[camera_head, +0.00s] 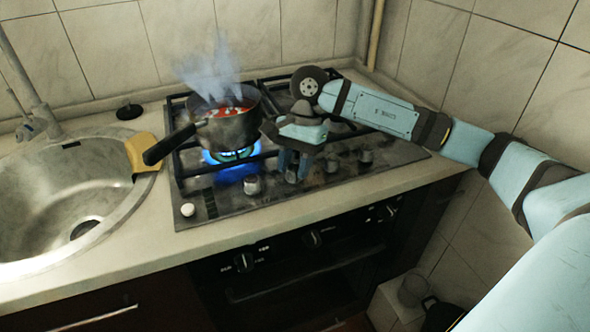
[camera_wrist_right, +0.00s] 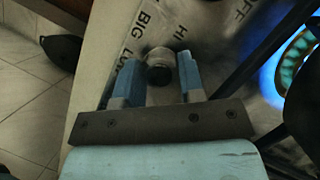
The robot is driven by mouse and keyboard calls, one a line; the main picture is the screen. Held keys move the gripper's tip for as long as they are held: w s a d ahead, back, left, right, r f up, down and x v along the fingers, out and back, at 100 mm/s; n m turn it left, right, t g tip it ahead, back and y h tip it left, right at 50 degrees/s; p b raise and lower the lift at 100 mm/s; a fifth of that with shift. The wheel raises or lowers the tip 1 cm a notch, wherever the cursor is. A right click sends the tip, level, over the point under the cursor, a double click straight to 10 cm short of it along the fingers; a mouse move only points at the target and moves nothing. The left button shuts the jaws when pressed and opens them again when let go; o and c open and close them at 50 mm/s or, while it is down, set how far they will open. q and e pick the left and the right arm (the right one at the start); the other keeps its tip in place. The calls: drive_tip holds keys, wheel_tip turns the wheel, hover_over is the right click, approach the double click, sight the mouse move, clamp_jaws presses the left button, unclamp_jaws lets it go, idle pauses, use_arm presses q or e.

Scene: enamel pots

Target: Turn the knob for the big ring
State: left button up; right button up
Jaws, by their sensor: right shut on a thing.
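The knob (camera_wrist_right: 158,72) sits between the fingers of my right gripper (camera_wrist_right: 159,80) in the wrist view. The panel beside it reads BIG, with HI, OFF and a partly hidden LO around it. In the head view my right gripper (camera_head: 291,166) points down at the front of the gas hob (camera_head: 225,205) and mostly hides this knob. It is shut on the knob. A blue flame (camera_head: 233,156) burns under a dark pot (camera_head: 232,125) with red contents and steam. The flame also shows in the wrist view (camera_wrist_right: 296,55). My left gripper is not in view.
Another knob (camera_head: 252,185) stands left of my gripper, and knobs (camera_head: 331,163) and (camera_head: 366,157) stand to its right. The pot's black handle (camera_head: 168,145) reaches toward the sink (camera_head: 50,185). A yellow sponge (camera_head: 141,152) lies on the sink's edge. Tiled walls bound the counter.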

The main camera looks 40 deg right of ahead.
drive_tip(key=shift+n, duration=0.5)
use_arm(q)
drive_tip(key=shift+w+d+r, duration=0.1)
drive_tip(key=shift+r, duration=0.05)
use_arm(e)
drive_tip(key=o, duration=0.9)
drive_tip(key=shift+r, duration=0.1)
drive_tip(key=shift+w+d+r, duration=0.15)
drive_tip(key=shift+r, duration=0.2)
use_arm(q)
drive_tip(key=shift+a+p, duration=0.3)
drive_tip(key=shift+p, duration=0.5)
use_arm(e)
drive_tip(key=v, duration=1.3)
drive_tip(key=shift+a, duration=0.2)
drive_tip(key=shift+w, duration=0.15)
